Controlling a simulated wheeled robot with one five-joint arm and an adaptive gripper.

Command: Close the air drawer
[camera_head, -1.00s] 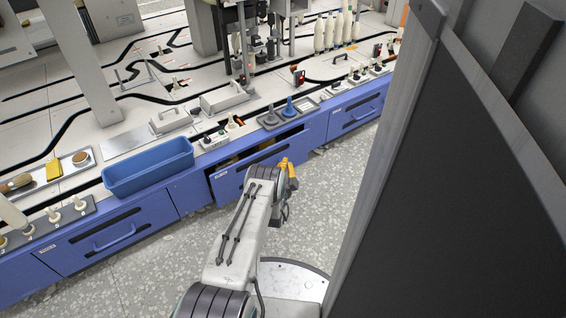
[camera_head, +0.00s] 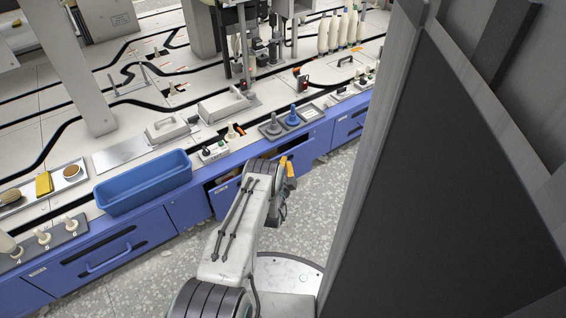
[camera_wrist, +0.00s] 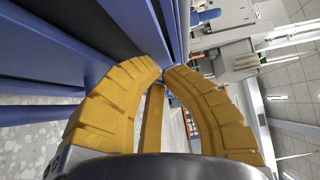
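The drawer (camera_head: 223,200) has a blue front and stands partly pulled out of the blue bench, in the middle of the head view. A dark gap with something brownish inside shows above its front. My arm covers much of the front, and no label on it is readable. My gripper (camera_head: 288,168) has yellow fingers and is close to the right part of the drawer front; I cannot tell if it touches. In the wrist view, my gripper's (camera_wrist: 163,71) curved fingertips meet with nothing seen between them. A blue panel (camera_wrist: 90,68) lies close on the left there.
A blue bin (camera_head: 145,190) stands on the bench edge above. Another closed blue drawer (camera_head: 105,262) is at the left. Blue and grey spindles (camera_head: 292,117) stand on the worktop. A large dark panel (camera_head: 450,190) fills the right side. Speckled floor (camera_head: 160,275) is clear before the bench.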

